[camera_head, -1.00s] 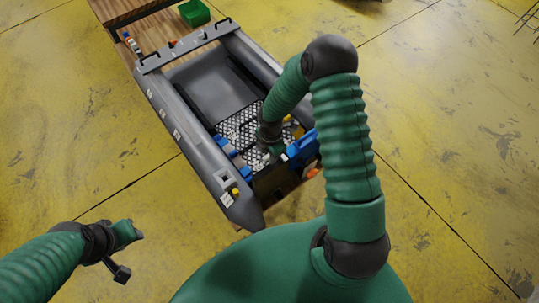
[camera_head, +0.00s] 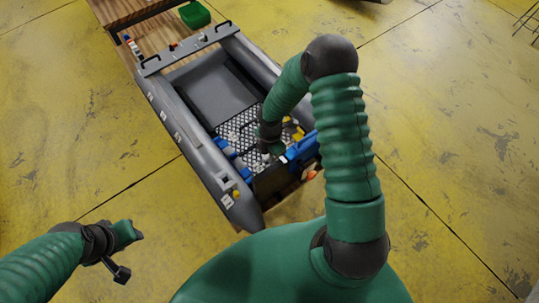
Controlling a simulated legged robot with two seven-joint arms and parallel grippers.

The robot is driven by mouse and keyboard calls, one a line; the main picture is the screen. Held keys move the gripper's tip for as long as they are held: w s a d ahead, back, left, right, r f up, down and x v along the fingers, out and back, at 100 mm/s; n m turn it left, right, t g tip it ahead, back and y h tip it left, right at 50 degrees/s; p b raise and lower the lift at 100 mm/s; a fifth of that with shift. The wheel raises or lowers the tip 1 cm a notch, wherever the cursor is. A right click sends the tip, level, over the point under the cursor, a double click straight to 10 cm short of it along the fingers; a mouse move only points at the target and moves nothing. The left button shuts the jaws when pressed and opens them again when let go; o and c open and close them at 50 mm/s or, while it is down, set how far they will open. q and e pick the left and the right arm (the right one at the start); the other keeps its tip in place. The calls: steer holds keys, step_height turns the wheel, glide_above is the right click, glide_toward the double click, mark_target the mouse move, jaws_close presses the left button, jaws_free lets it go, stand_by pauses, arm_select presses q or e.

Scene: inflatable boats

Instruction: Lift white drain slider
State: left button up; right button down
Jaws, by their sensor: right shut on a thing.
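The grey inflatable boat (camera_head: 190,135) lies on a wooden pallet, with its stern toward me. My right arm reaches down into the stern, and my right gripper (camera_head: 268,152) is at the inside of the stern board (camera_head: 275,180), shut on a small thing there. The white drain slider cannot be made out clearly; the gripper and arm hide most of that spot. My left gripper (camera_head: 128,255) is at the lower left, well away from the boat, above the bare floor. Its fingers do not show clearly enough to tell their opening.
Blue parts (camera_head: 302,148) sit at the stern, close to my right forearm. A honeycomb-patterned floor mat (camera_head: 238,130) lies in the boat. A green bin (camera_head: 194,14) stands on the wood at the far end. The yellow floor (camera_head: 450,150) is clear on the right.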

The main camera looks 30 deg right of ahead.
steer(key=shift+d+r+p, duration=0.15)
steer(key=shift+r+p, duration=1.1)
steer(key=shift+r, duration=0.25)
steer(key=c, duration=1.5)
jaws_free()
steer(key=shift+o, duration=1.1)
steer(key=shift+f, duration=0.1)
steer(key=shift+o, duration=0.2)
steer(key=shift+d, duration=0.15)
steer(key=r+p, duration=0.6)
steer(key=shift+a+r, duration=0.2)
steer(key=shift+r+p, duration=0.35)
steer(key=shift+r, duration=0.05)
steer(key=shift+d+f, duration=0.1)
